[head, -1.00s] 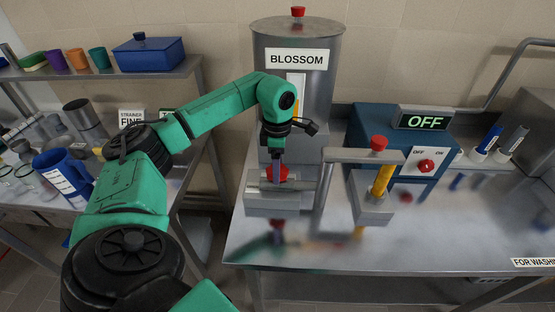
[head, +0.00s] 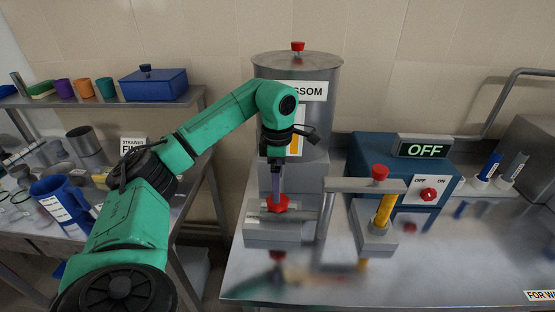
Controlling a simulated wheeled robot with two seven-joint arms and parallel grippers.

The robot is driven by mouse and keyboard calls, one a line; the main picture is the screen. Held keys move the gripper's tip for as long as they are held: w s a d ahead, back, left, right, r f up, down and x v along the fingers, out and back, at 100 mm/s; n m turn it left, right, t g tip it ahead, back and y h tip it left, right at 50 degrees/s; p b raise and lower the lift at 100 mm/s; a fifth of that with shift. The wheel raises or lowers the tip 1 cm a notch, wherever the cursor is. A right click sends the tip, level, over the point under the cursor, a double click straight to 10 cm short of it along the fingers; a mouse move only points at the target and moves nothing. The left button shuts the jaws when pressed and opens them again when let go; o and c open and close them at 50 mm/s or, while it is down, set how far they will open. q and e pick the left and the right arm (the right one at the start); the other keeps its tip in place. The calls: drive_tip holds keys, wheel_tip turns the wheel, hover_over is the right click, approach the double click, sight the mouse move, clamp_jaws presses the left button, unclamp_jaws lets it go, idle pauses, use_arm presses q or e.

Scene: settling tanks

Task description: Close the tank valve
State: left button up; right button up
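The steel tank (head: 300,70), labelled with a sign partly hidden by my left arm, stands at the back of the bench. In front of it is a grey block with a pipe, carrying a red valve handle (head: 281,207). My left gripper (head: 275,200) points down with its finger ends at the red handle, overlapping it in the picture. The fingers show nearly edge-on, so their opening and any grip on the handle cannot be told. My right gripper is not in view.
The pipe (head: 365,185) runs right to a stand with a yellow tube and red cap. Pens stand at right. The front of the steel bench (head: 400,275) is clear.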

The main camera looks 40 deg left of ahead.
use_arm(q)
wheel_tip(320, 180, up, 9)
drive_tip(key=p, duration=0.3)
